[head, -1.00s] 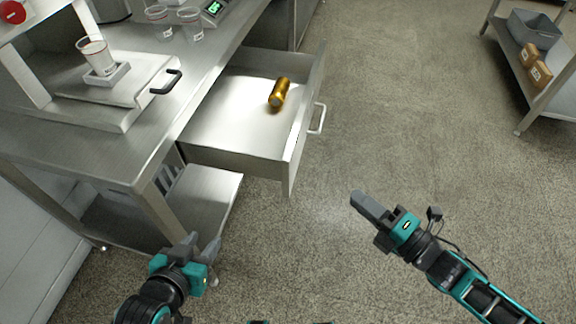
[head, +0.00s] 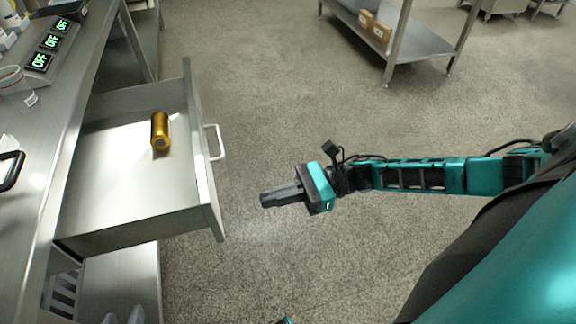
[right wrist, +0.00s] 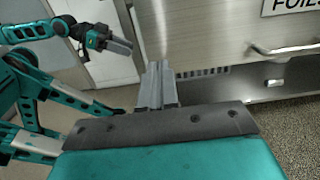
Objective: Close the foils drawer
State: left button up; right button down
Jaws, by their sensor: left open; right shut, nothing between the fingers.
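The foils drawer (head: 207,188) is pulled out from the steel bench in the head view. A gold cylinder (head: 160,131) lies inside it. The drawer's pale handle (head: 215,142) is on its outer face. The right wrist view shows the steel front (right wrist: 205,30) with part of a "FOILS" label (right wrist: 293,5) and the handle (right wrist: 283,50). My right gripper (head: 264,200) is shut and empty, to the right of the drawer front and apart from it. My left gripper (head: 122,316) is open at the lower left; only its fingertips show there.
The bench top (head: 60,130) runs along the left with lit displays (head: 52,42) and a clear cup (head: 15,88). A steel rack (head: 400,45) with small boxes stands at the back. The floor right of the drawer is clear.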

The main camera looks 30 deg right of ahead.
aim_at(91, 242)
jog(key=x, duration=0.8)
jog(key=shift+a, duration=0.15)
jog(key=shift+w+a, duration=0.1)
jog(key=shift+a, duration=0.15)
jog(key=b+x, duration=0.3)
jog(key=x, duration=0.7)
jog(key=b+x, duration=0.3)
jog(key=x, duration=0.8)
jog(key=shift+a+f, duration=0.15)
jog(key=shift+f, duration=0.1)
jog(key=b+x, duration=0.1)
jog(key=x, duration=0.2)
jog(key=shift+w+a+b, duration=0.15)
jog(key=shift+a+b, duration=0.05)
jog(key=shift+b, duration=0.1)
jog(key=shift+w+a+r, duration=0.1)
jog(key=shift+a+r, duration=0.05)
jog(key=shift+a, duration=0.25)
jog(key=shift+r, duration=0.1)
jog(key=shift+a, duration=0.1)
